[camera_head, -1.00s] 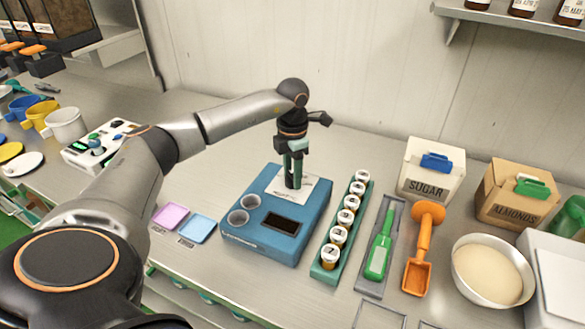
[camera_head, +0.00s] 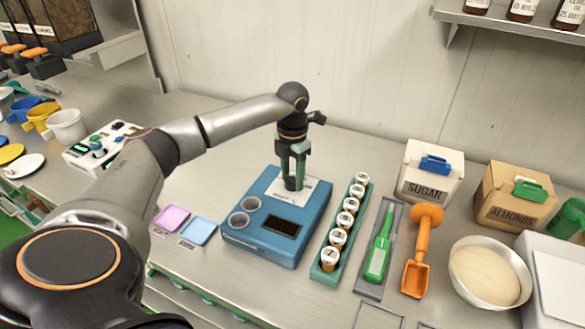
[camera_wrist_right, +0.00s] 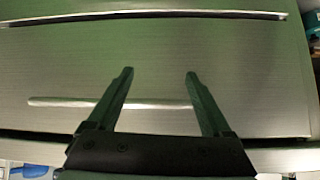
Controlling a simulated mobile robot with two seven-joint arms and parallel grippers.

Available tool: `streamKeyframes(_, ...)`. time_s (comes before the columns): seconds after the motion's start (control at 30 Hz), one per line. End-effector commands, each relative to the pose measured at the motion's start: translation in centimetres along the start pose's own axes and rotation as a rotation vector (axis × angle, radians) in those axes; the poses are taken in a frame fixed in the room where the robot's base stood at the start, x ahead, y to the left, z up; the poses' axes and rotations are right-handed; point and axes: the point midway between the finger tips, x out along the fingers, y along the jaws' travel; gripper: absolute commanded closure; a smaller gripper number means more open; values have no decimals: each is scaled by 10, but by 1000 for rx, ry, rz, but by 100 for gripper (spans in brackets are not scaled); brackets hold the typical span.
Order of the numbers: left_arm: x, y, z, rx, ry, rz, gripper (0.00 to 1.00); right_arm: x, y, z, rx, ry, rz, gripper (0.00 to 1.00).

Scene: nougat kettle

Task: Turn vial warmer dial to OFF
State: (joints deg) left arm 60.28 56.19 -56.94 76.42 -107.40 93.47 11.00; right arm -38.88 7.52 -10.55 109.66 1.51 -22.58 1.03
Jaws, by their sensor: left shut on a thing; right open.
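The vial warmer (camera_head: 258,243) is a blue box on the counter with two round wells, a dark display and a pale label plate at its back. My left gripper (camera_head: 292,183) points down over the label plate and is shut on the dark dial (camera_head: 291,184). The fingers hide part of the dial and the lettering around it, so I cannot read its setting. My right gripper (camera_wrist_right: 158,85) shows in the right wrist view, open and empty, in front of a grey metal panel with a bar handle.
A green rack (camera_head: 325,265) of white-capped vials stands close right of the warmer. Further right are a green-handled tool in a grey tray (camera_head: 369,283), an orange scoop (camera_head: 417,273) and a bowl (camera_head: 487,299). Pink (camera_head: 171,217) and blue squares (camera_head: 198,229) lie to the left.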

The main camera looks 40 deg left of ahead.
Motion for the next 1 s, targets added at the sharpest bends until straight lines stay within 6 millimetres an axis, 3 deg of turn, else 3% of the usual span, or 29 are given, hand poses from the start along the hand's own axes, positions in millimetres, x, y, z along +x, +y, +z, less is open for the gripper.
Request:
streamKeyframes(0.03,-1,0,0,-3,-2,0,100,0,0,0,0,0,0,16)
streamKeyframes(0.07,-1,0,0,-3,-2,0,50,0,0,0,0,0,0,16)
streamKeyframes(0.3,0,0,0,-1,-1,0,23,0,0,0,0,0,0,16)
streamKeyframes(0.67,-5,0,0,0,-2,0,21,1,0,1,0,0,0,16)
streamKeyframes(0.77,-18,0,1,1,-5,-1,21,2,0,3,0,0,0,16)
streamKeyframes(1.0,-69,0,1,0,-6,0,21,7,0,8,0,0,0,16)
